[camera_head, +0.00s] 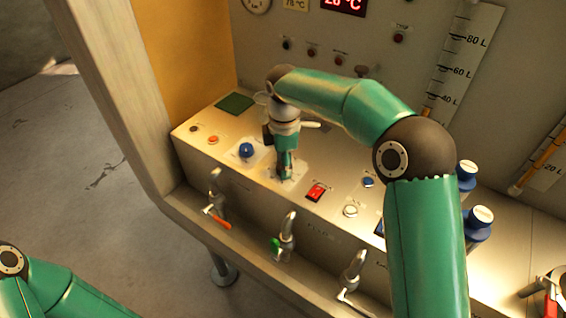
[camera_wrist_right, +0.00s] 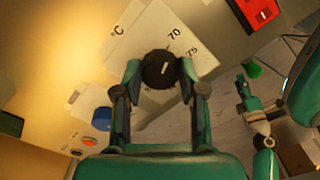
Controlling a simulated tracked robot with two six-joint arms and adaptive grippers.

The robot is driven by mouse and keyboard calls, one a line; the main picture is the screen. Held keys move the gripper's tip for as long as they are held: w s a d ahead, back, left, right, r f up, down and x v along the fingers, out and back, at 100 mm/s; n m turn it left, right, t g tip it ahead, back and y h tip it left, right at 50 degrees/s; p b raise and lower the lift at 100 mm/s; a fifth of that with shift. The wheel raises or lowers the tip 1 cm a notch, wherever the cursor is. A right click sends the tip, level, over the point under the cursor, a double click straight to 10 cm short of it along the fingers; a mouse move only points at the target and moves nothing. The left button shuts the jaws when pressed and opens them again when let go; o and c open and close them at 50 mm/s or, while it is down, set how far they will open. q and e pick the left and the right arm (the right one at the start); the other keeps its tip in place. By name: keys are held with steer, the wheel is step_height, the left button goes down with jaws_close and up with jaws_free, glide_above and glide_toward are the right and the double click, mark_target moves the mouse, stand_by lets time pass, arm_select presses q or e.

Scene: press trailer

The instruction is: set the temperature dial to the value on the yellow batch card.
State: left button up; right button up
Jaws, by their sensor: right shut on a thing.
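The temperature dial (camera_wrist_right: 158,69) is a round black knob with a white pointer line. It sits on a white scale plate (camera_wrist_right: 118,40) where 70 and 75 can be read beside it. My right gripper (camera_wrist_right: 160,80) is shut on the dial, one finger on each side. In the head view the right gripper (camera_head: 286,175) points down onto the console and hides the dial. A pale yellow card (camera_head: 296,4) on the back panel seems to read 78 °C, cut by the top edge. My left gripper (camera_wrist_right: 242,88) shows small in the wrist view, away from the console; its jaws are unclear.
A red display (camera_head: 344,5) on the back panel seems to read 20 °C. A blue knob (camera_head: 246,150) and a red switch (camera_head: 316,191) flank the right gripper. Several taps, one with a green handle (camera_head: 275,245), line the console front.

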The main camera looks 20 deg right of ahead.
steer(key=shift+m, duration=0.5)
steer(key=m+p, duration=0.1)
steer(key=m, duration=0.1)
steer(key=shift+r+m, duration=0.1)
steer(key=shift+m, duration=0.3)
steer(key=m+p, duration=0.1)
steer(key=m, duration=1.3)
steer(key=o, duration=1.1)
steer(key=shift+o, duration=0.2)
